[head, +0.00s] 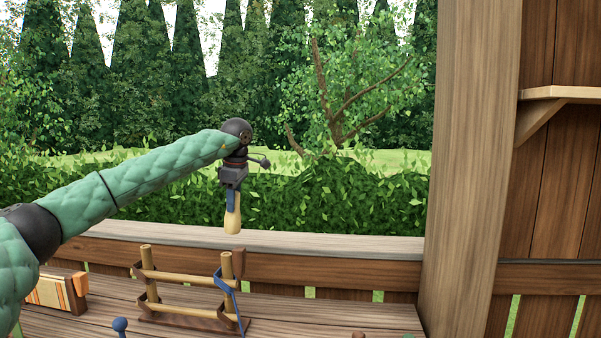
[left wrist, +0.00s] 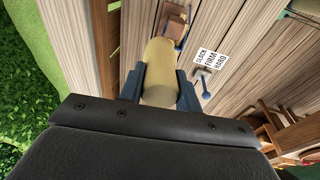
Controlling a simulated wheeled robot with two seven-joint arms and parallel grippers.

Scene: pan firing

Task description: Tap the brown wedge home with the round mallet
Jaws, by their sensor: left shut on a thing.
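My left gripper (head: 232,188) hangs at the end of the green arm, fingers down. It is shut on a pale wooden round mallet (head: 232,220), which hangs above the bench near the rail. In the left wrist view the mallet (left wrist: 158,75) sits between the two blue-grey fingers (left wrist: 160,92). A small brown piece that looks like the brown wedge (head: 238,258) is at the top of the rack's right post, below the mallet and apart from it. A brown block shows beyond the mallet in the left wrist view (left wrist: 174,22), partly hidden. How deep the wedge sits is too small to tell.
A wooden rack (head: 182,279) with a blue strap (head: 231,290) stands on the bench (head: 300,318). A striped box (head: 50,292) is at the left, and a blue knob (head: 120,324) in front. A SLACK FIRM HARD label (left wrist: 210,60) shows. A thick post (head: 470,170) stands at right.

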